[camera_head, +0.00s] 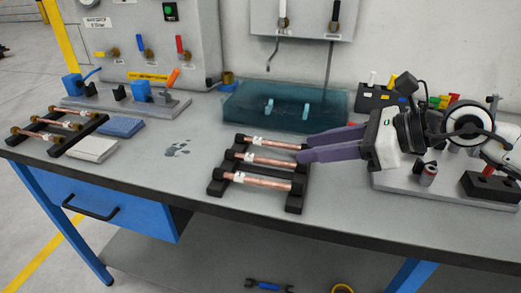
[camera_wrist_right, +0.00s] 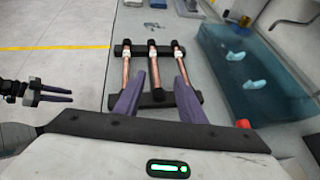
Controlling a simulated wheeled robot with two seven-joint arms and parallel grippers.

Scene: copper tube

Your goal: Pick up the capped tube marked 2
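Three copper tubes lie side by side in a black rack (camera_head: 216,188) at the middle of the bench. They are the far tube (camera_head: 280,143), the middle tube (camera_head: 274,161) and the near tube (camera_head: 265,182). Each has a white label near its left end; I cannot read the marks. My right gripper (camera_head: 300,148) has purple fingers, open and empty, at the right ends of the far and middle tubes. In the right wrist view, the middle tube (camera_wrist_right: 154,70) runs between the fingers (camera_wrist_right: 160,77). My left gripper (camera_wrist_right: 70,94) shows there, dark, its fingers slightly apart and empty.
Another rack (camera_head: 88,134) with several brass-ended tubes stands at the left, beside blue (camera_head: 120,126) and white (camera_head: 93,149) pads. A translucent teal bin (camera_head: 240,108) stands behind the middle rack. A grey base with equipment (camera_head: 450,190) is at the right.

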